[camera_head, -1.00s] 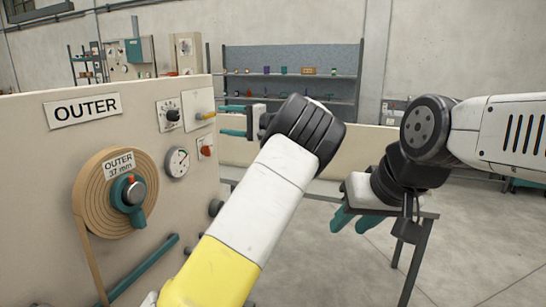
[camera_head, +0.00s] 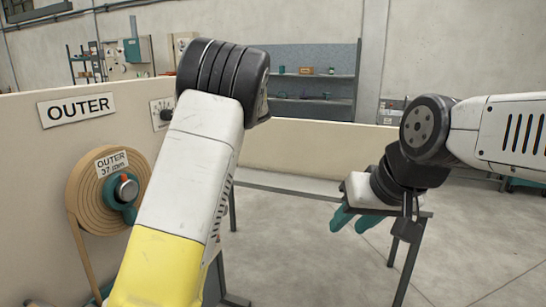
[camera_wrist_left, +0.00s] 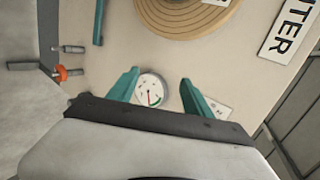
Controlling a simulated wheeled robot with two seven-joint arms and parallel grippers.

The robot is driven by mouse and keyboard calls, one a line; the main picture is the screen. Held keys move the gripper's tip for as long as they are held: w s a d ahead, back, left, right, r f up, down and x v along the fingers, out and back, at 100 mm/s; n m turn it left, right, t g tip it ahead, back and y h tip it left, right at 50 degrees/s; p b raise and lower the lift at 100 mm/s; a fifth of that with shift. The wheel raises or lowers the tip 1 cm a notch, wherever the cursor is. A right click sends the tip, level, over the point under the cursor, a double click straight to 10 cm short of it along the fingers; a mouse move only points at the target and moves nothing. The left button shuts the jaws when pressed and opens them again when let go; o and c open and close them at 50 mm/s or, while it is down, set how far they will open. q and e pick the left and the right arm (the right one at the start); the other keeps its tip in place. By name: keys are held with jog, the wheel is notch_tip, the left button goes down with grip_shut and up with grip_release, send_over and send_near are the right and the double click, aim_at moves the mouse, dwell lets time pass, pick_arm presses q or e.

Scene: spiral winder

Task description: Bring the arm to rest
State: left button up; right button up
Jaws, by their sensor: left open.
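My left arm (camera_head: 190,170), white and yellow with a black ribbed joint, rises in front of the panel in the head view and hides its own gripper there. In the left wrist view my left gripper (camera_wrist_left: 160,90) shows two teal fingers spread apart with nothing held. The panel's round gauge (camera_wrist_left: 152,90) appears between the fingers. My right gripper (camera_head: 352,218) hangs at the right in the head view, its teal fingers pointing down with a gap between them and nothing in it.
The beige panel (camera_head: 40,190) at left carries an OUTER sign (camera_head: 76,109) and a brown spiral coil (camera_head: 84,190) with a teal-handled knob (camera_head: 126,190). An orange-red knob (camera_wrist_left: 62,73) shows in the wrist view. A shelf (camera_head: 310,100) stands behind. Open floor (camera_head: 310,260) lies at centre right.

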pick_arm(q)
jog(key=s+f+n+h, duration=0.1)
jog(key=s+f+h, duration=0.3)
jog(key=s+h, duration=0.55)
jog(key=s+d+t+h, duration=0.1)
jog(key=s+d, duration=0.2)
jog(key=s, duration=0.5)
jog(key=s+d+r+t+h, duration=0.1)
jog(key=s+d, duration=0.3)
jog(key=s, duration=0.4)
jog(key=s+d+n+t+h, duration=0.1)
jog(key=s+d, duration=0.3)
jog(key=s, duration=0.5)
jog(key=shift+r+h, duration=0.25)
jog(key=shift+h, duration=0.3)
